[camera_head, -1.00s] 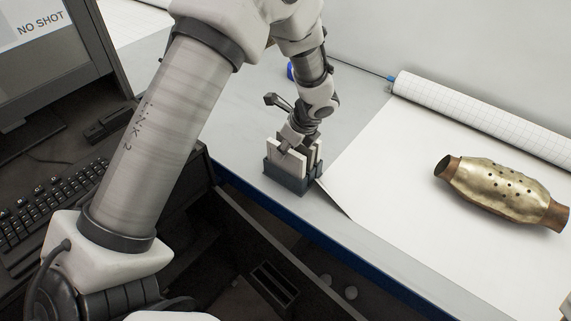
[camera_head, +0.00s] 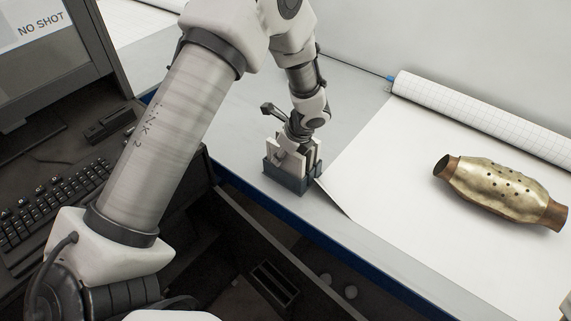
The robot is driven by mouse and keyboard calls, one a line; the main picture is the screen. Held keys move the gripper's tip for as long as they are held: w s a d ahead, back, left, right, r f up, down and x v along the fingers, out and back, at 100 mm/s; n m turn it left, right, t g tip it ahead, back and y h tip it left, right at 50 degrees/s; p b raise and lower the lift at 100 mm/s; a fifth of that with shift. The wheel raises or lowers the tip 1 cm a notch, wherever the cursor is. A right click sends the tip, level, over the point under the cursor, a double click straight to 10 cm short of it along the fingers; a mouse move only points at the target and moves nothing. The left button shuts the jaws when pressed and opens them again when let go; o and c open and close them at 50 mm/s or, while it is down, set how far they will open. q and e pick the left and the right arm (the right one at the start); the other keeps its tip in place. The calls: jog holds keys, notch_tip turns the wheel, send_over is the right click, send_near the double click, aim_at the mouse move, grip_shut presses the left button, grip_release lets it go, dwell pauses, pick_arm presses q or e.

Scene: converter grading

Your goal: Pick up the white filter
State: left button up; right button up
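White flat filters (camera_head: 283,163) stand upright in a small dark grey holder (camera_head: 287,181) at the front edge of the bench. My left gripper (camera_head: 291,150) points down at the holder, right at the tops of the filters. Its fingers are small and partly hidden among the filters, so I cannot tell whether they are open or shut, or whether they touch a filter. My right gripper is not in view.
A dented metal converter (camera_head: 500,188) lies on a white sheet (camera_head: 400,190) to the right. A roll of grid paper (camera_head: 480,115) lies behind it. A keyboard (camera_head: 55,205) and monitor (camera_head: 50,50) are at the left. The sheet's middle is clear.

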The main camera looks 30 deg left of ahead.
pick_arm(q)
grip_shut()
notch_tip(320, 180, up, 10)
jog(key=shift+r, duration=0.25)
